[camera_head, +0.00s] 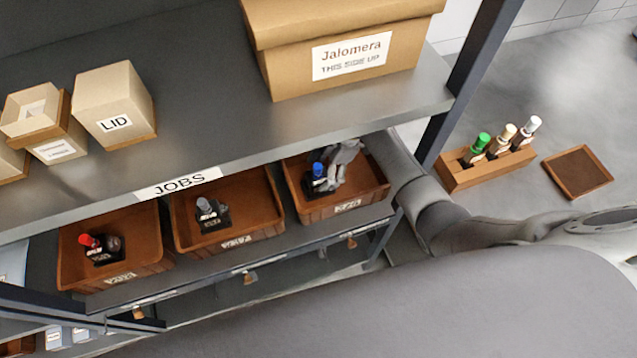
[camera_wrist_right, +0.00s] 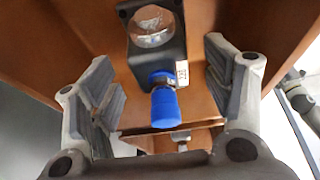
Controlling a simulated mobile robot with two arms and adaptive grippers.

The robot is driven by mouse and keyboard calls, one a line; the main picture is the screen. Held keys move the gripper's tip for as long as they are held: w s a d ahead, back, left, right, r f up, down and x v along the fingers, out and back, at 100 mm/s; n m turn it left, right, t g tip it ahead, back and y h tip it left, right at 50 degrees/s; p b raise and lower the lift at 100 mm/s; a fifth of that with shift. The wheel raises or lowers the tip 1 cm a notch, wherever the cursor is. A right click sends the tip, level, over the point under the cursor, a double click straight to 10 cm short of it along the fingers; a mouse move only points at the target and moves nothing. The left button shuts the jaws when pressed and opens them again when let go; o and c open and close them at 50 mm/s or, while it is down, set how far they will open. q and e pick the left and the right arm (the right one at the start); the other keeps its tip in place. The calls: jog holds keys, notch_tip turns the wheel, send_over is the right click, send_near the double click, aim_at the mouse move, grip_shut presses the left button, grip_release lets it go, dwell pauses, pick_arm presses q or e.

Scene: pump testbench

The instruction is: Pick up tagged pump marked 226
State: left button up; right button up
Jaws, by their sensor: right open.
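The pump with a blue cap (camera_head: 317,169) sits in the rightmost brown bin (camera_head: 353,200) on the shelf. In the right wrist view, the blue-capped pump (camera_wrist_right: 160,60) has a dark body, a round clear face and a small white tag whose number is too small to read surely. My right gripper (camera_head: 340,162) reaches into this bin beside the pump. In the wrist view its open fingers (camera_wrist_right: 163,85) stand on both sides of the pump, with gaps and no visible contact. My left gripper is not in view.
A grey-capped pump (camera_head: 207,208) and a red-capped pump (camera_head: 95,243) sit in the other bins. The upper shelf (camera_head: 215,105) overhangs the bins and carries cardboard boxes. A dark rack post (camera_head: 470,85) stands near my right arm. A wooden holder (camera_head: 490,168) with bottles stands right.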

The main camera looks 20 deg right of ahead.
aim_at(322, 174)
jog(key=b+x, duration=0.2)
jog(key=x, duration=0.2)
jog(key=shift+b, duration=0.4)
grip_shut()
jog(key=shift+w+r, duration=0.15)
